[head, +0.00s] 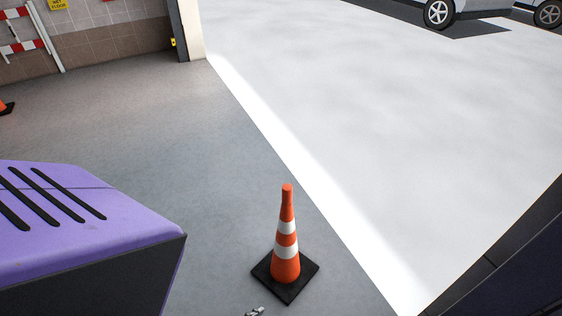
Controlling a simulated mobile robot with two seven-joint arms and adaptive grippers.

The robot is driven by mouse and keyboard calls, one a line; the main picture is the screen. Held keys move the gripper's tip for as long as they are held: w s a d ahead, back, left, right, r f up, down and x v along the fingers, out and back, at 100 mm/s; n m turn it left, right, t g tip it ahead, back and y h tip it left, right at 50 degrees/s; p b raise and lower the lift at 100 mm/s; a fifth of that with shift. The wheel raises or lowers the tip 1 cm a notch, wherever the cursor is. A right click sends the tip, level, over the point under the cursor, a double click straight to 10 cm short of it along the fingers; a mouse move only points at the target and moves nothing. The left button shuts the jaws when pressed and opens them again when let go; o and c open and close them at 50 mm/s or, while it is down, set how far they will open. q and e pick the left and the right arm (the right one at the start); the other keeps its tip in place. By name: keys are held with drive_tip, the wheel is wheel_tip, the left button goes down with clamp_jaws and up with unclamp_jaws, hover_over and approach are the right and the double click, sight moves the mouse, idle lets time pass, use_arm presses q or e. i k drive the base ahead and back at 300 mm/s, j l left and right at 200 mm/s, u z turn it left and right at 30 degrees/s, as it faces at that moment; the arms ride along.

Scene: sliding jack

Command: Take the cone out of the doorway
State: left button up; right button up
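An orange traffic cone (286,240) with white bands stands upright on its square black base. It is on the grey floor at the lower middle of the head view, a little left of the bright strip along the edge of the floor. Nothing is touching it that I can see.
A large purple block with black slots (90,215) fills the lower left. A cream doorway post (191,30) stands at the top. White open ground (400,110) lies to the right, with parked vehicles (440,12) beyond. A red-white barrier (22,46) stands top left.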

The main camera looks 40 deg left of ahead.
sight(286, 270)
drive_tip(key=u, duration=1.05)
drive_tip(key=i+j, duration=0.35)
drive_tip(key=j, duration=0.25)
drive_tip(key=i+j+z, duration=0.15)
drive_tip(key=j, duration=0.15)
drive_tip(key=i+j+z, duration=0.1)
drive_tip(key=j, duration=0.2)
drive_tip(key=i+j+z, duration=0.15)
drive_tip(key=i+z, duration=0.15)
drive_tip(key=z, duration=0.3)
drive_tip(key=i+z, duration=0.15)
drive_tip(key=z, duration=0.35)
drive_tip(key=i, duration=0.2)
